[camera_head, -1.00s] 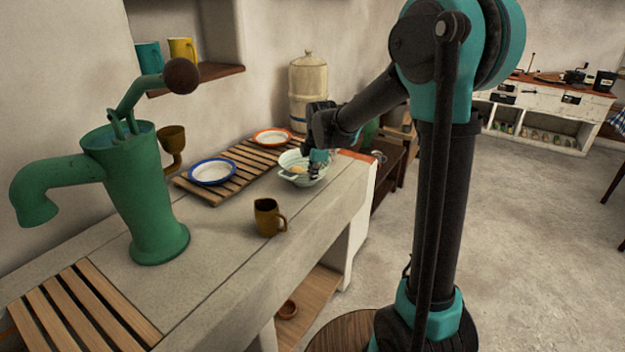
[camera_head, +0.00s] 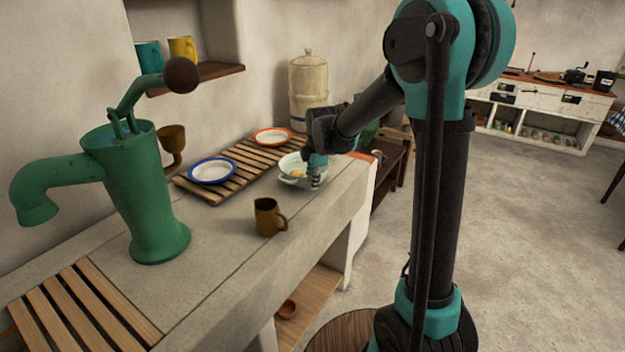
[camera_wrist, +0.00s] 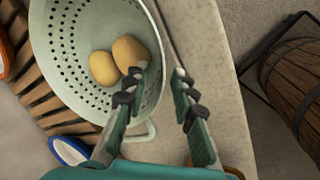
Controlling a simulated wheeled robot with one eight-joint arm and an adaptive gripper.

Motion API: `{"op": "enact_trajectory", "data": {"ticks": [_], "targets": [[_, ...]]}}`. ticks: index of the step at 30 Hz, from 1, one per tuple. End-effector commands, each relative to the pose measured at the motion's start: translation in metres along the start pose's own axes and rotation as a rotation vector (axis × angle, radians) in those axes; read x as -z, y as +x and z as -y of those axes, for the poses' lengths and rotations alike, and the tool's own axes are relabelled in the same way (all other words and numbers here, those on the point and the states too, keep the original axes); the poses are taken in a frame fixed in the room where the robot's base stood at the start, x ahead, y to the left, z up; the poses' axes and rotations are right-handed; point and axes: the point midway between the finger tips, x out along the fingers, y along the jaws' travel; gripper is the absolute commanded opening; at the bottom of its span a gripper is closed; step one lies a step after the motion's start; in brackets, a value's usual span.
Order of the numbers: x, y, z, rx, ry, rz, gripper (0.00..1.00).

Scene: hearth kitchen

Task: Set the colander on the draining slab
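The colander (camera_head: 291,166) is a pale green, perforated bowl with potato-like items (camera_wrist: 118,60) inside. It stands on the counter at the right end of a slatted wooden rack. My gripper (camera_head: 316,184) is at its near right rim. In the wrist view, the gripper (camera_wrist: 158,77) has its fingers apart, one over the inside of the colander (camera_wrist: 75,75) and one outside the rim. I cannot tell whether either finger touches it. A slatted wooden surface (camera_head: 68,311) lies at the counter's front left; I cannot tell if this is the draining slab.
The slatted rack (camera_head: 235,171) holds a blue-rimmed plate (camera_head: 212,171) and a red-rimmed plate (camera_head: 272,136). A brown mug (camera_head: 267,217) and green pump (camera_head: 145,195) stand on the stone counter (camera_head: 215,255). The counter between mug and front-left slats is clear.

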Motion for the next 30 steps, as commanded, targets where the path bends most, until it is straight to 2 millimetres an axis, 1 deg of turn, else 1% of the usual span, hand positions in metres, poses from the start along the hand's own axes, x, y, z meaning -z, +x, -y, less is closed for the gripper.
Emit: {"op": "enact_trajectory", "data": {"ticks": [5, 8, 15, 18, 21, 26, 29, 30], "targets": [[0.000, -0.010, -0.001, 0.000, 0.000, 0.000, 0.26], [0.000, -0.025, 0.000, 0.000, 0.000, 0.000, 0.26], [0.000, -0.073, 0.000, 0.000, 0.000, 0.000, 0.26], [0.000, -0.091, 0.000, 0.000, 0.000, 0.000, 0.26], [0.000, -0.106, 0.000, 0.000, 0.000, 0.000, 0.26], [0.000, -0.119, 0.000, 0.000, 0.002, 0.000, 0.26], [-0.005, -0.120, 0.009, -0.002, 0.053, 0.003, 0.26], [-0.010, -0.118, 0.017, -0.003, 0.101, 0.006, 0.26]]}}
